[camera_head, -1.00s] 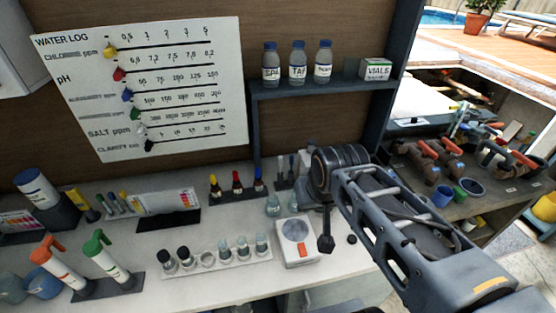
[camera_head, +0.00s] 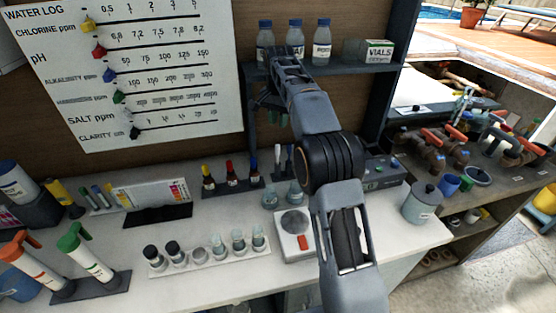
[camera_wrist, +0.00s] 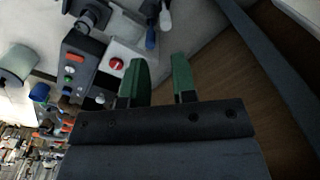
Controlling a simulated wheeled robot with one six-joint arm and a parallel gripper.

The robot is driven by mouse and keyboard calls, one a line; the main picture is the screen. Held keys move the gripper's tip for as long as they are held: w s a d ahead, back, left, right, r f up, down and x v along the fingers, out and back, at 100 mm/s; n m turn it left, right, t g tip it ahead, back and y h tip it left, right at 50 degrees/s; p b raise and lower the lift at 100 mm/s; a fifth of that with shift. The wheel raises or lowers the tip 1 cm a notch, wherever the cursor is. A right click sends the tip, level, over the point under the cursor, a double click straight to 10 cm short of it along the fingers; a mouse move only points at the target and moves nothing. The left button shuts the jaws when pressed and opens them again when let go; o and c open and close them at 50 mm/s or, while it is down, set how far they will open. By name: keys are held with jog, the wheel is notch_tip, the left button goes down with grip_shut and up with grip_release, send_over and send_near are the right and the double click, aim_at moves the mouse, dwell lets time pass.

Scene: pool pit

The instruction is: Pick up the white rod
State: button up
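The white rod (camera_head: 289,157) stands upright at the back of the white counter, beside a darker rod, in front of the wooden back wall. In the wrist view the white rod (camera_wrist: 165,17) shows at the top edge, next to a blue rod (camera_wrist: 151,36). My gripper (camera_head: 268,115) is in front of the wall, below the bottle shelf and above the rods. In the wrist view my gripper (camera_wrist: 159,62) has its two green fingers apart, with nothing between them. The rod lies beyond the fingertips, not touching them. Its lower end is hard to make out.
Dropper bottles (camera_head: 231,179) stand left of the rods, and glass flasks (camera_head: 271,198) in front. A grey control box (camera_head: 382,173) is to the right. The shelf (camera_head: 345,83) with bottles and a vials box is close above my gripper.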

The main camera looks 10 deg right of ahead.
aim_at(278, 145)
jog(key=f, duration=0.2)
jog(key=f+b, duration=0.1)
jog(key=f, duration=0.1)
jog(key=w+f, duration=0.1)
jog(key=f, duration=0.2)
jog(key=shift+b, duration=0.3)
jog(key=shift+w+f, duration=0.15)
jog(key=shift+f, duration=3)
jog(key=shift+c, duration=0.2)
jog(key=c, duration=0.3)
jog(key=shift+r, duration=0.1)
jog(key=shift+c, duration=0.2)
